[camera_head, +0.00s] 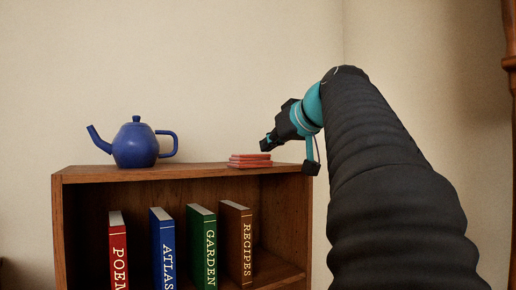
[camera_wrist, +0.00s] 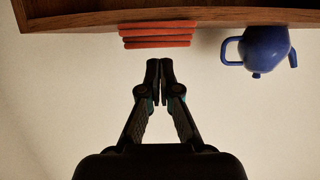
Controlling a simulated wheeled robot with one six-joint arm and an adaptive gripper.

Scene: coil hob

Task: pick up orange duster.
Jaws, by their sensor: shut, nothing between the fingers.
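The orange duster (camera_head: 250,160) looks like a folded, layered cloth lying flat on top of the wooden bookcase, near its right end. In the wrist view, which is upside down, the duster (camera_wrist: 158,34) shows as several stacked orange layers against the shelf top. My gripper (camera_head: 266,146) is just above and right of the duster in the head view. In the wrist view my gripper (camera_wrist: 159,68) has its fingertips together, empty, pointing at the duster with a small gap in the picture. I cannot tell whether it touches the cloth.
A blue teapot (camera_head: 135,145) stands on the bookcase top (camera_head: 205,171), left of the duster, with clear wood between them. In the wrist view the teapot (camera_wrist: 265,48) is on the right. Several upright books, such as the green one (camera_head: 203,247), stand inside below. A wall is behind.

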